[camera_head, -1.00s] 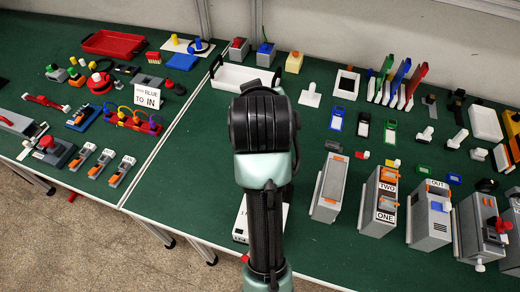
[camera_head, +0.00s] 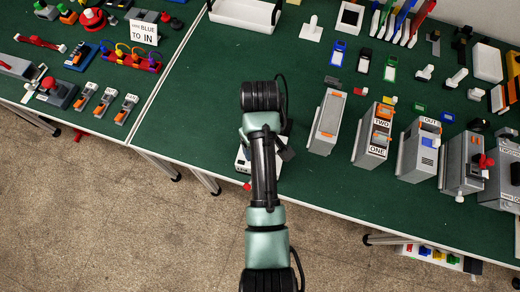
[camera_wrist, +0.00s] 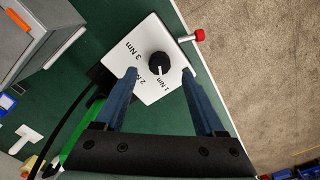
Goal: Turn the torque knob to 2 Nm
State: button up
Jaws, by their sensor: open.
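The torque box, a white box with a black torque knob (camera_wrist: 159,64), shows in the wrist view; its white face (camera_wrist: 150,38) carries printed 1 Nm, 2 Nm and 3 Nm marks. A light pointer line on the knob faces the lower side, seemingly between the 1 Nm and 2 Nm marks; I cannot tell exactly. My gripper (camera_wrist: 158,72) is open, its two blue fingers reaching toward the knob, one on each side of it in the picture. Contact cannot be told. In the head view the box (camera_head: 241,161) is mostly hidden behind my arm, near the table's front edge.
A red-tipped lever (camera_wrist: 198,35) sticks out from the box's side. A grey device (camera_head: 326,122) stands to its right, with a labelled grey device (camera_head: 372,138) beyond. The green table (camera_head: 200,110) is clear left of the box. Open floor lies in front.

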jog(key=shift+f, duration=2.2)
grip_shut()
